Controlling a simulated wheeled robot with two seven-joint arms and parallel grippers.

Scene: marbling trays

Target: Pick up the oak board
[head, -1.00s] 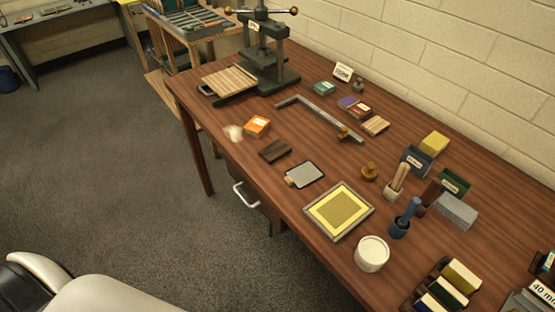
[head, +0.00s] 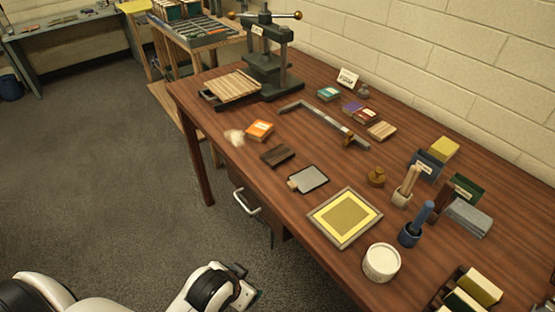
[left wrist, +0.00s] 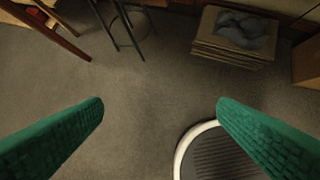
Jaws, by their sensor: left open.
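No label marks the oak board. A larger pale slatted board (head: 232,86) lies at the press. I cannot tell for sure which is oak; the small light one looks closest. My left gripper is low in front of the table, far from all three, partly cut off at the bottom of the head view. In the left wrist view its green fingers (left wrist: 160,108) are wide apart with only floor between them. My right gripper is out of view.
A drawer handle (head: 246,202) juts from the front.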

